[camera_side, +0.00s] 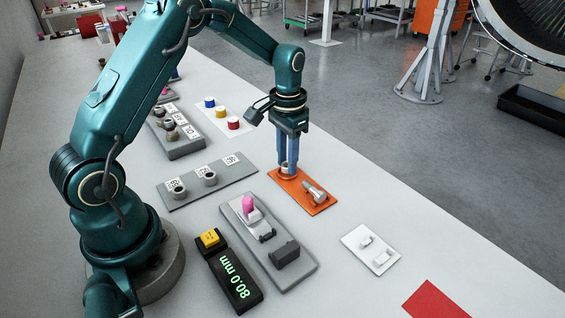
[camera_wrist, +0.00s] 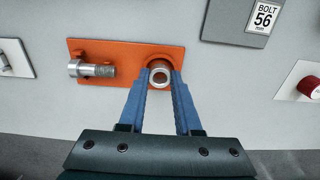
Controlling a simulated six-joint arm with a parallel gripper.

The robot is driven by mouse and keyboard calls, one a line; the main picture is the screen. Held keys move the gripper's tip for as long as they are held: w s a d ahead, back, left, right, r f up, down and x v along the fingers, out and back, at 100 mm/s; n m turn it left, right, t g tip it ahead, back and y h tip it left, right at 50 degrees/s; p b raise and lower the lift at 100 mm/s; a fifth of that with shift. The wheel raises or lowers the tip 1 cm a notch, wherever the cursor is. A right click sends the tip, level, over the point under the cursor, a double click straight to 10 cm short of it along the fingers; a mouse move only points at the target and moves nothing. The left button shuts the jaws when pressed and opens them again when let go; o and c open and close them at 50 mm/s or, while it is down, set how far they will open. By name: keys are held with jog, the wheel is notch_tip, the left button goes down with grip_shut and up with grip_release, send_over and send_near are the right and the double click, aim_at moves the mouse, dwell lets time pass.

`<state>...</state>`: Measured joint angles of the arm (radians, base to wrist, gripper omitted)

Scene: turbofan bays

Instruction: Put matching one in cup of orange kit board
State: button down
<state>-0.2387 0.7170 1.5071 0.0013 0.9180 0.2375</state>
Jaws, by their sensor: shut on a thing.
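The orange kit board (camera_side: 298,198) lies on the table in front of my arm and crosses the upper middle of the wrist view (camera_wrist: 128,52). A silver bolt (camera_side: 315,191) lies on it, also seen at its left part in the wrist view (camera_wrist: 92,70). The board's round cup (camera_wrist: 162,56) is at its other end.
A white plate (camera_side: 378,262) and red square (camera_side: 435,300) lie right.

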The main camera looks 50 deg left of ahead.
jog(key=shift+f, duration=0.35)
dwell(0.7)
jog(key=shift+c, duration=0.6)
grip_release()
jog(key=shift+r, duration=3.5)
